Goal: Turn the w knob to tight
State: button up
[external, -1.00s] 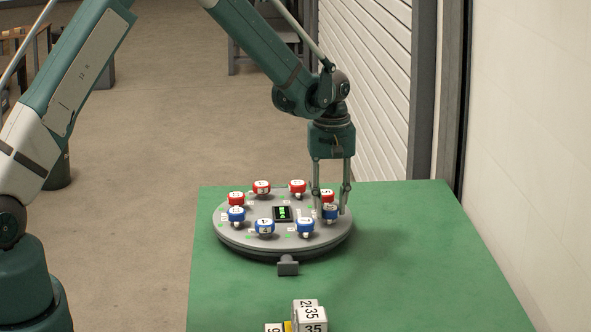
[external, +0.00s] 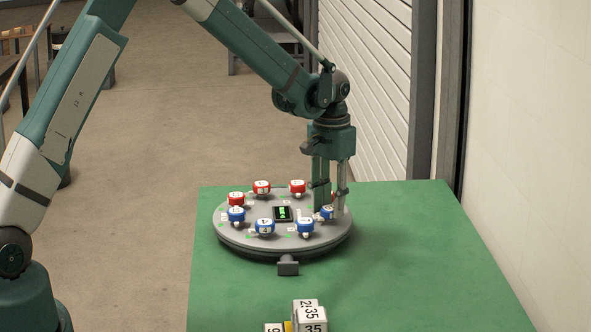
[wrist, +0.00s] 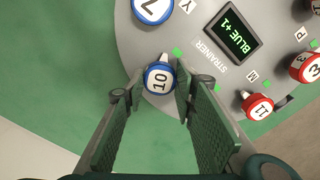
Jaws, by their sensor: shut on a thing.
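The round grey panel (external: 250,238) on the green table carries several red and blue numbered knobs. My gripper (external: 330,213) points down at its right side. In the wrist view my gripper (wrist: 159,78) is shut on a blue knob marked 10 (wrist: 160,80), one finger on each side. That knob shows partly behind the fingers in the external view (external: 327,211). I cannot read a W label. Labels Y, M and P show by other knobs. The display (wrist: 231,33) reads "BLUE+1", and "STRAINER" is printed beside it.
Numbered blocks (external: 309,313) stand at the table's near edge. The table's right side is clear.

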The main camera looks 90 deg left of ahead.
aim_at(330, 208)
jog(key=m+b, duration=0.1)
jog(key=m, duration=0.4)
dwell(0.4)
jog(key=o, duration=0.9)
jog(key=shift+r, duration=0.1)
notch_tip(330, 208, up, 12)
dwell(0.5)
jog(key=shift+d, duration=0.1)
dwell(0.4)
